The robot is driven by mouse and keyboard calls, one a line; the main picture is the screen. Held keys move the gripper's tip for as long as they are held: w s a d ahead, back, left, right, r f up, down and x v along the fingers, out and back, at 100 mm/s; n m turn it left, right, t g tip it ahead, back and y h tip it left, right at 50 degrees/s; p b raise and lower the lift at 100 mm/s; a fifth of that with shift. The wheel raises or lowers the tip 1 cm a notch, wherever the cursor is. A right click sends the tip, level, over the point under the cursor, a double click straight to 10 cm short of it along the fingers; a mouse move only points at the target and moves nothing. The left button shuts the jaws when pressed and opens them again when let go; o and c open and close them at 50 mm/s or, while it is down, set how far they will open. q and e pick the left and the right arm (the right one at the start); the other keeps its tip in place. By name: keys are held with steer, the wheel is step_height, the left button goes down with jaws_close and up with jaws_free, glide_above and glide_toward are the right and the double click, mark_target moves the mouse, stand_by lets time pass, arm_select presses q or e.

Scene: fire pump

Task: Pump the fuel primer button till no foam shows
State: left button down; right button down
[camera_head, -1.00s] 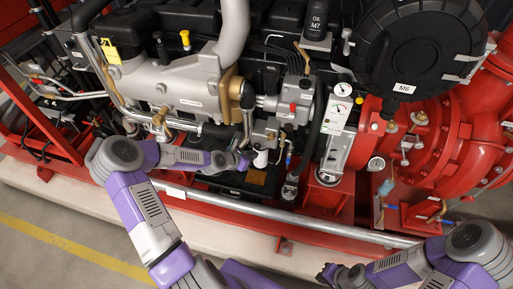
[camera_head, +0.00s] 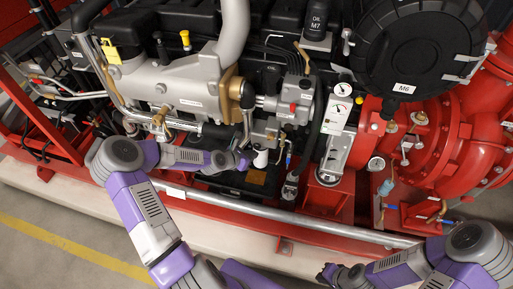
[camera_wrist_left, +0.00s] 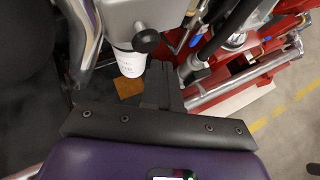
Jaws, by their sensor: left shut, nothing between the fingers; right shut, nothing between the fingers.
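A round black knob (camera_wrist_left: 146,40), which looks like the primer button, sticks out from a grey housing (camera_wrist_left: 165,12) in the left wrist view. A white filter canister (camera_wrist_left: 127,64) with a label hangs below the housing; it also shows in the head view (camera_head: 261,158). My left gripper (camera_wrist_left: 160,68) is shut and empty, its tips just below the knob in the picture; I cannot tell whether they touch it. In the head view the left gripper (camera_head: 245,161) is beside the canister. My right gripper (camera_head: 325,274) is shut at the bottom edge, away from the engine. I see no clear foam.
An orange-brown plate (camera_head: 256,176) lies below the canister. A long grey rail (camera_head: 270,212) runs along the front of the red frame. Hoses and a gauge panel (camera_head: 337,112) stand right of the canister. The floor in front (camera_head: 60,255) is clear.

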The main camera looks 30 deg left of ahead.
arm_select(q)
steer(key=shift+w, duration=0.1)
steer(key=shift+w+a, duration=0.1)
steer(key=shift+w, duration=0.2)
steer(key=shift+w+a, duration=0.25)
steer(key=shift+w, duration=0.6)
stand_by(0.8)
stand_by(0.4)
steer(key=shift+s+d+p, duration=0.2)
steer(key=shift+s+p, duration=0.1)
steer(key=shift+s, duration=0.35)
steer(key=shift+s+d+p, duration=0.15)
steer(key=shift+s+p, duration=0.1)
steer(key=shift+s, duration=0.35)
steer(key=shift+s, duration=0.1)
steer(key=s+p, duration=0.1)
steer(key=s, duration=0.1)
steer(key=s+d+p, duration=0.1)
steer(key=s, duration=0.1)
steer(key=shift+s+d, duration=0.1)
steer(key=shift+s, duration=0.25)
